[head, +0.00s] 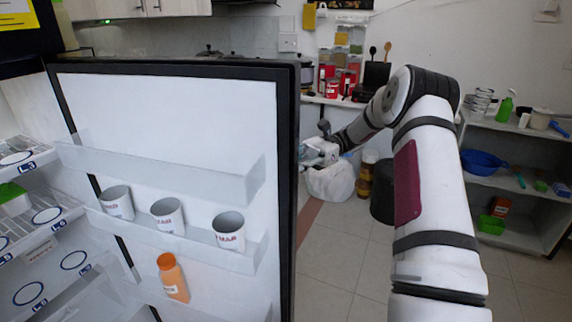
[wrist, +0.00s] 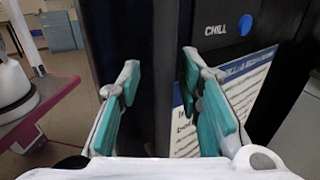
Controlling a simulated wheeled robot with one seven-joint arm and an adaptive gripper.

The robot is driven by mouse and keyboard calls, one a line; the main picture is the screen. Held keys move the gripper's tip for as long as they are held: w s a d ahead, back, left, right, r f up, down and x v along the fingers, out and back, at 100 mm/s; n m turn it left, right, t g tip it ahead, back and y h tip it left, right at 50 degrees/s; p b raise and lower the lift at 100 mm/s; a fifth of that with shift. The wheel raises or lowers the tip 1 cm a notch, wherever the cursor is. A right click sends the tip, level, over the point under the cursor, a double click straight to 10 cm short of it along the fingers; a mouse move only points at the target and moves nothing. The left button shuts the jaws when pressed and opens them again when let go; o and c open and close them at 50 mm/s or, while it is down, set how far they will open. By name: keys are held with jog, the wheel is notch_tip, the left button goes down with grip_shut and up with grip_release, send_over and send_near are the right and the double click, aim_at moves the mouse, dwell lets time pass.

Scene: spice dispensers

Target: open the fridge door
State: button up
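The fridge door (head: 180,110) stands wide open in the head view, its white inner face with clear door shelves toward me. Its dark free edge (head: 284,180) faces right. My gripper (head: 318,150) is beside that edge, partly hidden behind it. In the wrist view my gripper (wrist: 162,75) has its two teal-padded fingers spread apart, with a dark vertical strip of the door (wrist: 168,110) between them. I see no firm grip on it. The outer face carries a "CHILL" label, a blue dot (wrist: 245,24) and a printed sheet (wrist: 250,75).
White cups (head: 168,215) and an orange bottle (head: 172,278) are on the door shelves. Fridge shelves (head: 40,215) lie open at left. A shelf unit (head: 520,145) is at right. Floor between is clear.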

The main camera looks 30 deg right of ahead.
jog(key=shift+w+a, duration=0.1)
jog(key=shift+a, duration=0.05)
jog(key=w+d, duration=0.1)
jog(key=d, duration=0.6)
jog(key=shift+d, duration=0.25)
jog(key=shift+w, duration=0.1)
dwell(0.5)
